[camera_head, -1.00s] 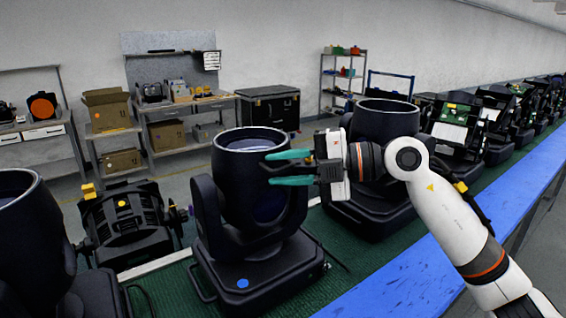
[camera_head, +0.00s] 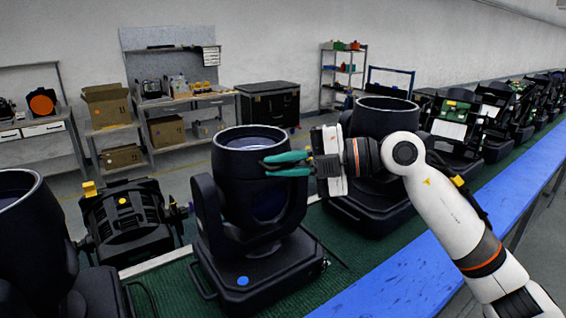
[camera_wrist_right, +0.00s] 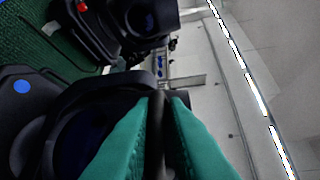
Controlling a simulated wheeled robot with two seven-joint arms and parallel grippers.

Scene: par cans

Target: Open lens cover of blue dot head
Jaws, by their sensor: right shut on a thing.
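The blue dot head (camera_head: 247,190) is a black moving light standing upright on the green belt. Its blue dot (camera_head: 242,281) is on the front of its base, and its round lens end faces up. My right gripper (camera_head: 287,164), with teal fingers, is at the right side of the head's upper rim. In the right wrist view its fingers (camera_wrist_right: 160,130) are closed on a thin dark edge, the lens cover (camera_wrist_right: 157,135). The cover's outline is partly hidden by the fingers. The blue dot also shows in the right wrist view (camera_wrist_right: 21,87). My left gripper is not in view.
Another black head (camera_head: 385,118) stands behind my right wrist, and one more (camera_head: 22,235) is at the left edge. A black lamp (camera_head: 125,222) with a yellow clip lies beside the blue dot head. A blue rail (camera_head: 400,280) runs along the belt's near side.

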